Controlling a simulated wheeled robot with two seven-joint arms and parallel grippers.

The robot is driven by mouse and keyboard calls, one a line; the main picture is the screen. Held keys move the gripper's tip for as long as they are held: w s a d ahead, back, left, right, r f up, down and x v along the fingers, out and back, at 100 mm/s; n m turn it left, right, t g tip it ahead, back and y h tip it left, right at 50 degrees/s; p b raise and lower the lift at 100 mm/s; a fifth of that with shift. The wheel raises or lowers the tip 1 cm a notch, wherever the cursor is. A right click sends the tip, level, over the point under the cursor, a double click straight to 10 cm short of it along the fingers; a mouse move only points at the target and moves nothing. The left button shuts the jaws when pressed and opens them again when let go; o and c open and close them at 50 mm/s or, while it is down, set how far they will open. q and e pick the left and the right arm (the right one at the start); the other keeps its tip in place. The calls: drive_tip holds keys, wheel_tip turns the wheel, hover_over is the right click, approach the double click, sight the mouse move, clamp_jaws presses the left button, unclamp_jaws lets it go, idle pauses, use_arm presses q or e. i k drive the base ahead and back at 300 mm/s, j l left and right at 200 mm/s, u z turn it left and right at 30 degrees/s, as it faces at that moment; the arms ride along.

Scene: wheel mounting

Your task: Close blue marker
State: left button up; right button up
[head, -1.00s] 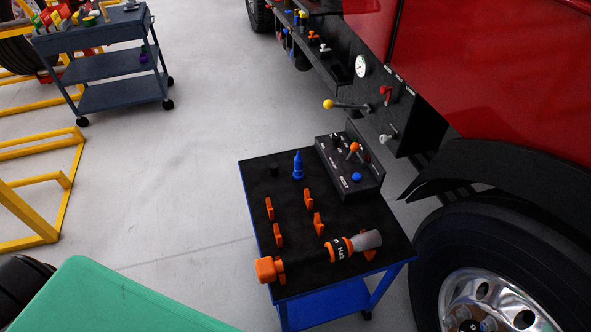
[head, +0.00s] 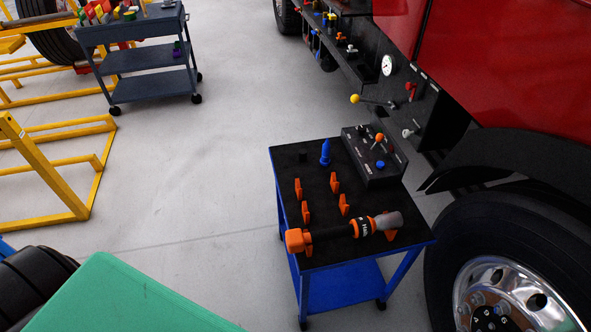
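A small upright blue pointed object (head: 325,153), which looks like the blue marker, stands near the back of the black-topped blue cart (head: 285,175). A short black piece (head: 302,156) sits just left of it; I cannot tell whether it is a cap. At this size I cannot tell whether the marker is open or closed. Neither of my grippers shows in the head view.
An orange and black power tool (head: 340,232) lies across the cart's front, with orange holders (head: 334,183) behind it. A control box (head: 374,156) is at the back right. The red truck and its wheel (head: 500,265) border the right.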

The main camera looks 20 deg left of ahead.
sight(324, 161)
drive_tip(key=k+z, duration=0.15)
drive_tip(key=k, duration=0.15)
drive_tip(key=z, duration=1.5)
drive_tip(key=k+j, duration=0.1)
drive_tip(key=j, duration=0.9)
drive_tip(key=k+j, duration=0.15)
drive_tip(key=j, duration=0.35)
drive_tip(key=k+j, duration=0.1)
drive_tip(key=j, duration=0.45)
drive_tip(key=k+j, duration=0.1)
drive_tip(key=j, duration=0.9)
drive_tip(key=k+j, duration=0.15)
drive_tip(key=j, duration=0.35)
drive_tip(key=k+j, duration=0.1)
drive_tip(key=j, duration=0.4)
drive_tip(key=z, duration=0.05)
